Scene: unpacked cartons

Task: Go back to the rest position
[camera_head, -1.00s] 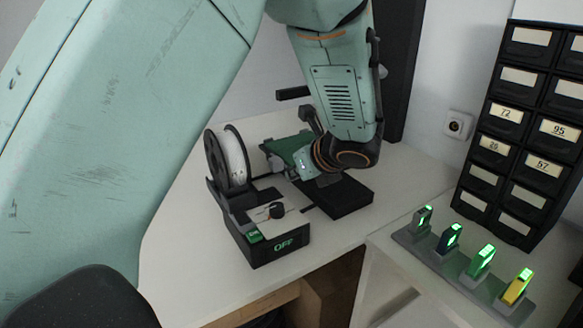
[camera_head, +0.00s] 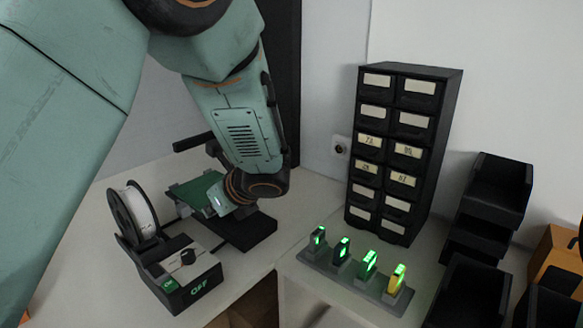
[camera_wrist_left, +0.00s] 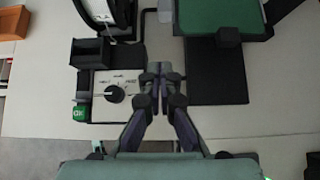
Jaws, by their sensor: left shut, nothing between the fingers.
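My left gripper (camera_wrist_left: 160,75) shows in the left wrist view with its two dark fingers together and nothing between them. It hangs above the bench between a device with a black knob (camera_wrist_left: 115,94) and a dark plate (camera_wrist_left: 217,75). In the head view my left arm comes in from the upper left and reaches down to this station; its fingers are hidden there. My right gripper is in neither view.
A white spool (camera_head: 138,211) and a green board (camera_head: 195,190) stand by the device. A grey rack (camera_head: 352,276) with several lit modules is on the right bench. A black drawer cabinet (camera_head: 452,110) stands behind it, with black bins (camera_head: 497,188) further right.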

